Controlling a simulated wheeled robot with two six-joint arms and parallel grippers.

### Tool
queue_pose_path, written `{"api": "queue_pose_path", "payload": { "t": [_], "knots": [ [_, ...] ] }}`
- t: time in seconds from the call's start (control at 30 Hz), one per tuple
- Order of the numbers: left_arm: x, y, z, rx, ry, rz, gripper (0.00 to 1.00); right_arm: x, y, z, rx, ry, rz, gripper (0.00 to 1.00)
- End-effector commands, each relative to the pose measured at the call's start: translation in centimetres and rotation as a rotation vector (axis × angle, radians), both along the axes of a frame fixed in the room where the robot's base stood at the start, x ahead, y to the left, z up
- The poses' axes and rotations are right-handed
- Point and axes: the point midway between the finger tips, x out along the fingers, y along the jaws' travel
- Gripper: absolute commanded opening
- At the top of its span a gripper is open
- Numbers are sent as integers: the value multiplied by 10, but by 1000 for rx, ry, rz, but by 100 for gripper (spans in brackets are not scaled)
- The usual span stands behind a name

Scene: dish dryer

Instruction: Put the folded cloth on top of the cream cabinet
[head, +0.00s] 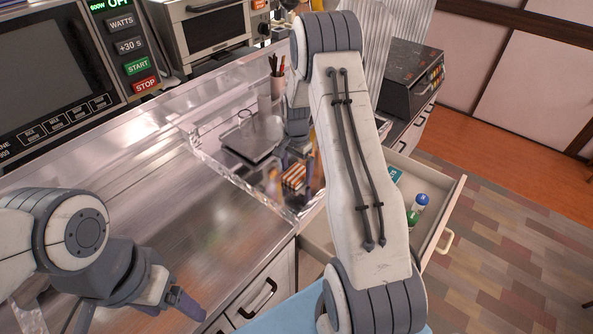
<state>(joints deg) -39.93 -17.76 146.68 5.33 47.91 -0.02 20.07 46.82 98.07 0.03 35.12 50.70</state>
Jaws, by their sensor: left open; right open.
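A small orange, dark and white striped bundle (294,176), which looks like the folded cloth, is in the clear-walled dish dryer (231,182) set in the counter. My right gripper (292,167) reaches down there, with its dark fingers apart close around the bundle; I cannot tell whether they touch it. My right arm hides part of the dryer. My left gripper (146,298) is open and empty above the counter at the lower left. I cannot pick out the cream cabinet with certainty; a cream-fronted drawer (442,232) stands open at the right.
A grey square item (250,138) and a cup with utensils (270,95) are at the dryer. A microwave (45,75) and toaster oven (205,30) stand behind. A dark appliance (410,78) is at the back right. Bottles (417,208) lie in the open drawer. The metal counter (150,200) has free room.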

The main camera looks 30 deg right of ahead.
Motion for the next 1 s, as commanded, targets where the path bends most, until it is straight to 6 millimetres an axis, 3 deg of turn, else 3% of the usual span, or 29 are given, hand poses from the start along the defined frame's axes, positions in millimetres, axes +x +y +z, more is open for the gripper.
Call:
{"api": "queue_pose_path", "payload": {
  "t": [0.17,0.53,0.7,0.87,0.97,1.0],
  "knots": [
    [0,0,-3,0,0,0,78,1,-1,24,-2,-6,0,100],
    [0,0,-9,0,0,0,78,1,0,100,-2,-5,0,100],
    [0,0,-9,0,0,0,78,1,0,117,0,-2,0,100],
    [0,0,-9,0,0,0,78,0,1,122,0,0,3,100],
    [0,0,-9,0,0,0,78,-1,20,129,1,-5,67,100],
    [0,0,-9,0,0,0,78,-3,38,134,3,-8,125,100]
  ]
}}
